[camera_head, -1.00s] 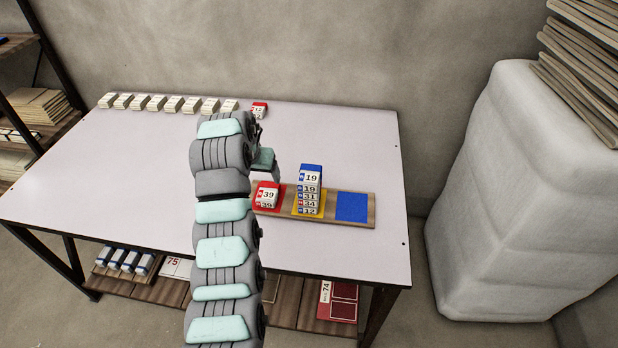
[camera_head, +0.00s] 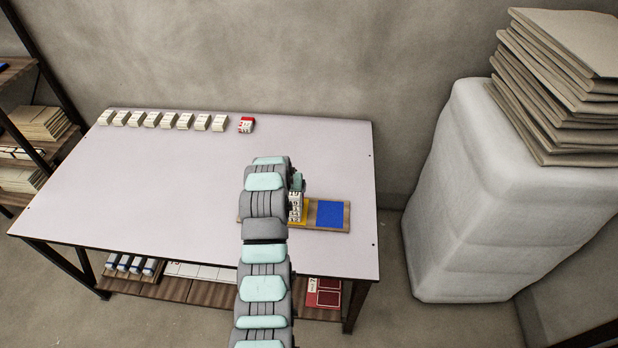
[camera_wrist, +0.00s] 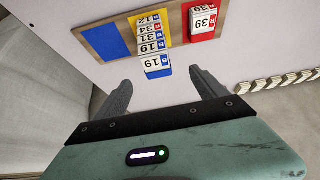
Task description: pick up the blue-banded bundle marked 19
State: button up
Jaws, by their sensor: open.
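The blue-banded bundle marked 19 (camera_wrist: 156,67) is the uppermost of a stack on the yellow pad (camera_wrist: 180,25). Its label and blue band face the wrist camera; edge labels 19, 31, 34 and 12 show along the stack. My gripper (camera_wrist: 163,86) is open and empty, its fingers apart, with the bundle showing in the gap just beyond the tips, apart from them. In the head view my arm hides most of the stack; a strip of its white side (camera_head: 295,208) shows on the yellow pad.
The wooden board also has a bare blue pad (camera_wrist: 106,42) and a red pad with a 39-marked bundle (camera_wrist: 203,20). A row of white bundles (camera_head: 160,120) and a red-banded bundle (camera_head: 246,125) lie at the table's back edge. The table's left part is clear.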

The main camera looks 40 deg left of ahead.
jog(key=d+r+p, duration=0.1)
send_over(292, 194)
jog(key=s+d, duration=0.1)
notch_tip(292, 194, down, 4)
jog(key=shift+s+d+f, duration=0.1)
jog(key=shift+f, duration=0.45)
jog(key=shift+a+x, duration=0.25)
jog(key=shift+x, duration=1.1)
jog(key=shift+b+x, duration=1.1)
jog(key=shift+b, duration=0.15)
jog(key=shift+r, duration=0.1)
jog(key=c, duration=1.5)
